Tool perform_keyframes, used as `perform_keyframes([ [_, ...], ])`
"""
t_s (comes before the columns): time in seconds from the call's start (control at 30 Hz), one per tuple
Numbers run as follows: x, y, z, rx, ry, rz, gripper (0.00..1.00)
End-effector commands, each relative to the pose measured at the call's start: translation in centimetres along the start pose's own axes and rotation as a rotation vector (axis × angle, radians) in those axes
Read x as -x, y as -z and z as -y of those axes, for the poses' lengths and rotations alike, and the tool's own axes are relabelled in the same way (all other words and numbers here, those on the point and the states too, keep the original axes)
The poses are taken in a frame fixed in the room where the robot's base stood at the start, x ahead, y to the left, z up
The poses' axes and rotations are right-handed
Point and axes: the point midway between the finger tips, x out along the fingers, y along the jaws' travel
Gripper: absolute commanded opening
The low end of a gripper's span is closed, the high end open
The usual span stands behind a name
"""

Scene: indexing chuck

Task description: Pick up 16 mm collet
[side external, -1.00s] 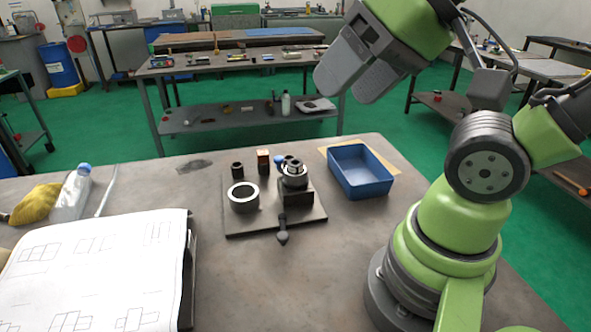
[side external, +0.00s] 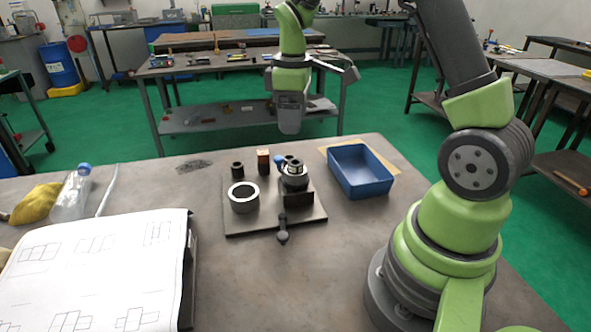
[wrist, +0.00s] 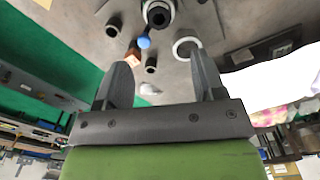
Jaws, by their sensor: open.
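My gripper (side external: 290,128) hangs beyond the fixture plate in the side view, pointing down and apart from everything. In the wrist view its two fingers (wrist: 160,65) are spread with nothing held between them. A small dark hollow cylinder (side external: 237,169) stands upright on the plate's back left; I cannot tell if it is the 16 mm collet. A dark chuck (side external: 294,180) with a bright ring on top stands at the plate's right, and also shows in the wrist view (wrist: 158,14). Another dark hollow cylinder (wrist: 113,27) shows in the wrist view.
A blue knob (side external: 280,166) is beside the chuck. A blue tray (side external: 360,172) stands right, drawings (side external: 95,265) and a bottle (side external: 72,196) left.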

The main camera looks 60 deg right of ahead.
Motion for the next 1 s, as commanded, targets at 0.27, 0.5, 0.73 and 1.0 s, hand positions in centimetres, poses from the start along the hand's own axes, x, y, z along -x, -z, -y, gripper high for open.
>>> perform_keyframes([
  [0.27, -4.0, -0.1, -0.1, 0.01, 0.006, 0.01, 0.63],
  [0.5, -6.1, -0.3, -0.1, 0.008, 0.006, 0.01, 0.63],
  [0.73, -9.5, -0.6, 0.0, 0.008, 0.005, 0.009, 0.63],
  [1.0, -10.2, -0.5, -0.1, 0.007, 0.003, 0.006, 0.63],
])
